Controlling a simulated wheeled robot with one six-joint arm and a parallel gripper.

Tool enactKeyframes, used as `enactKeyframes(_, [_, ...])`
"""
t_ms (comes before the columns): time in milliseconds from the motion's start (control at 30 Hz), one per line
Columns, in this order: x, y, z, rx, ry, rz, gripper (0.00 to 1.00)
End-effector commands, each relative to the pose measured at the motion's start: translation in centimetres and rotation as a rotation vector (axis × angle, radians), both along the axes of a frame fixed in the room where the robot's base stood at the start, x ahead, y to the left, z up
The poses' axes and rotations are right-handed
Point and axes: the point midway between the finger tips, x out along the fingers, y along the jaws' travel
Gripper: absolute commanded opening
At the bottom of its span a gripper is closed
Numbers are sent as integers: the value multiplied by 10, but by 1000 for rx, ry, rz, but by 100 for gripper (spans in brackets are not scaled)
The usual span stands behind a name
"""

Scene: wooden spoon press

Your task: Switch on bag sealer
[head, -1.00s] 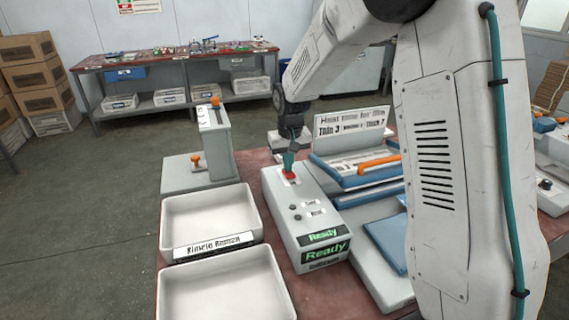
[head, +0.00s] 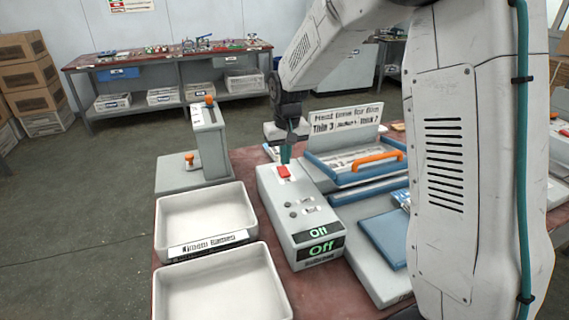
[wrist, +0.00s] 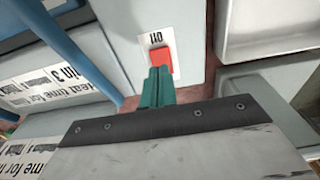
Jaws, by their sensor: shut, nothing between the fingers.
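The grey control box (head: 300,215) of the bag sealer stands on the red-brown table with its display (head: 319,248) reading "Off". Its red switch (head: 284,171) is on the far end of the top; the wrist view shows this red switch (wrist: 161,57) beside an "Off" label (wrist: 156,38). The sealer's blue-framed part (head: 355,160) with an orange handle (head: 377,161) is just right of the box. My gripper (head: 286,154) is shut and empty, its teal fingertips (wrist: 157,84) pointing down right by the switch. I cannot tell whether they touch it.
Two white trays (head: 205,222) stand left of the box. A grey device with orange knobs (head: 209,140) stands behind them. A thickness sign (head: 345,118) stands behind the blue-framed part, close to my gripper. A workbench (head: 180,62) is against the far wall.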

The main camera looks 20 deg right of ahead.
Motion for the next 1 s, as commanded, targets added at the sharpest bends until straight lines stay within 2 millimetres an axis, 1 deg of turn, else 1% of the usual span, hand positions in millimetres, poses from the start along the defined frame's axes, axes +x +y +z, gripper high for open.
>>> enactKeyframes(33, [0, 0, 13, 0, -5, -1, 0])
enactKeyframes(200, [-5, 0, 54, 0, -5, 0, 0])
enactKeyframes(300, [-8, 1, 74, 0, -5, 1, 0])
enactKeyframes(433, [-11, 1, 94, 0, -3, 1, 0])
enactKeyframes(600, [-13, 1, 107, 0, 0, 1, 0])
enactKeyframes(1000, [-12, 0, 110, 0, -10, 0, 0])
